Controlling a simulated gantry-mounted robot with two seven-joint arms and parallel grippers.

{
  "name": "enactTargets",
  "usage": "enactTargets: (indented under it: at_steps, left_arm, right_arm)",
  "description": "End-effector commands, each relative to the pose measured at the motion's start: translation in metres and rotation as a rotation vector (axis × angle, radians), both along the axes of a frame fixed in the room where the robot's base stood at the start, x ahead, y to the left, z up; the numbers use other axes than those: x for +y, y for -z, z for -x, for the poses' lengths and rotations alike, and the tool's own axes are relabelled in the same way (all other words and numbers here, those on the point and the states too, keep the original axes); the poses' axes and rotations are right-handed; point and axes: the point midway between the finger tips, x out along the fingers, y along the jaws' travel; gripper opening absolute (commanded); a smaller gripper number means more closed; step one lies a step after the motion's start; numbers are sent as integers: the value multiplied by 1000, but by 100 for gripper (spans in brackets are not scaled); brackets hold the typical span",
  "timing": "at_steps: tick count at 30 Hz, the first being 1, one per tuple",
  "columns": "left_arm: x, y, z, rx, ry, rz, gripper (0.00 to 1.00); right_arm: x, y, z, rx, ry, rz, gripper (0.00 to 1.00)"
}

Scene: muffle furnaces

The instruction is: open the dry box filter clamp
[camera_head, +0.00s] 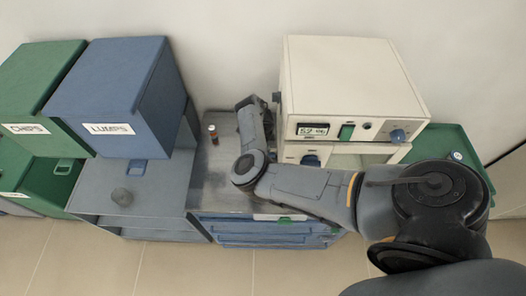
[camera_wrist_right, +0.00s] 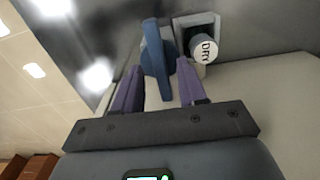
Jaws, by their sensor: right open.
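A blue lever (camera_wrist_right: 157,52), which looks like the clamp handle, shows in the right wrist view on a grey surface. A round filter cap (camera_wrist_right: 205,51) with a white face marked "Dry" sits in a pale square holder just right of it. My right gripper (camera_wrist_right: 161,70) is open, its two purple fingers on either side of the lever in the picture. I cannot tell whether they touch it. My left gripper is not in view.
A blue box (camera_head: 115,90) marked "LUMPS" and a green box (camera_head: 35,85) marked "CHIPS" stand at the left. A small brown bottle (camera_head: 213,134) stands on the grey bench top left of my right forearm. A green tray (camera_head: 445,140) lies right of the dry box.

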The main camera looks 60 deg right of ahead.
Motion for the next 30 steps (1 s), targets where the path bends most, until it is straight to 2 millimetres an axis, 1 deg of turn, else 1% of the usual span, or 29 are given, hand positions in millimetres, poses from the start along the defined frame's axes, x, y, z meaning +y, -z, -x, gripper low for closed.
enactTargets:
  at_steps: [8, 10, 15, 21, 30]
  left_arm:
    - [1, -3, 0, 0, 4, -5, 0]
    - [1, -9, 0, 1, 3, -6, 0]
    - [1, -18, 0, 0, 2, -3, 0]
    - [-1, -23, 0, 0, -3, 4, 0]
    - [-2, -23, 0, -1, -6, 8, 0]
  right_arm:
    - [0, -45, -1, -4, 2, 2, 42]
    - [0, -60, -2, -6, 3, 1, 42]
    - [0, -85, -1, -5, 3, -1, 42]
    - [0, -99, -1, -3, 1, 0, 42]
    - [0, -100, 0, -2, 0, -1, 42]
